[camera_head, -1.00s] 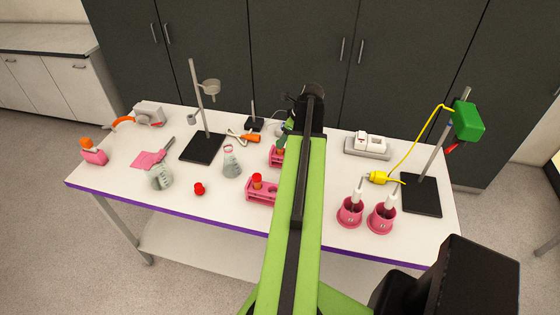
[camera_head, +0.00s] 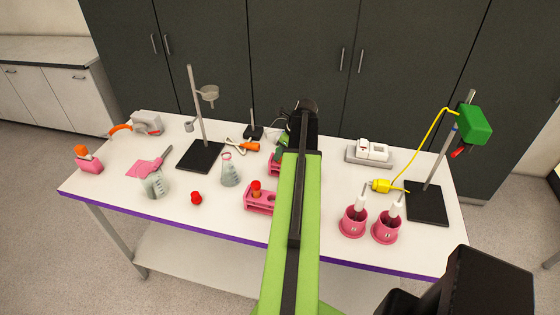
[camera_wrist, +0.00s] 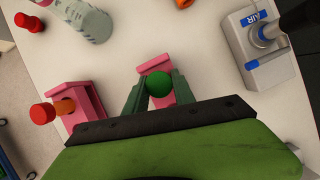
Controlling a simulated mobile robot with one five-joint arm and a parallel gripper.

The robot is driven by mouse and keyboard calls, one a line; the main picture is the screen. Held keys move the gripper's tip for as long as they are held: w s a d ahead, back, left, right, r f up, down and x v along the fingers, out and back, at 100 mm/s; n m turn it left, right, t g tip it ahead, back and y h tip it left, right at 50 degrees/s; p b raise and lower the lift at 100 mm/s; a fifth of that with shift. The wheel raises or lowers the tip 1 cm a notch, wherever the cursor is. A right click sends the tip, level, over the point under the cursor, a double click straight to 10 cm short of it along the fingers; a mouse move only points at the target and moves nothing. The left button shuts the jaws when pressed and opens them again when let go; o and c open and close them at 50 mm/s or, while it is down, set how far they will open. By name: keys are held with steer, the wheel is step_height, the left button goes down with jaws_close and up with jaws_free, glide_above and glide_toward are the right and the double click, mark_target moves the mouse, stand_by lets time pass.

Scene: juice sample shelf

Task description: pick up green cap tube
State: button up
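The green cap (camera_wrist: 159,84) of the tube shows in the wrist view as a round dark green top above a pink rack (camera_wrist: 154,65). The tube body below it is hidden. My gripper (camera_wrist: 157,92) is open, with one dark green finger to the left of the cap and one to the right. Whether either finger touches the cap or tube, I cannot tell. In the head view my green and black arm covers much of this spot, and part of the pink rack (camera_head: 273,169) shows left of the arm.
A conical flask (camera_head: 230,171) and a red cap (camera_head: 196,198) are farther left. Two pink cups (camera_head: 353,222) and a grey device (camera_head: 368,153) stand right of my arm.

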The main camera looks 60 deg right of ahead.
jaws_close()
steer(key=shift+r, duration=0.1)
step_height(320, 180, up, 10)
steer(key=p, duration=1)
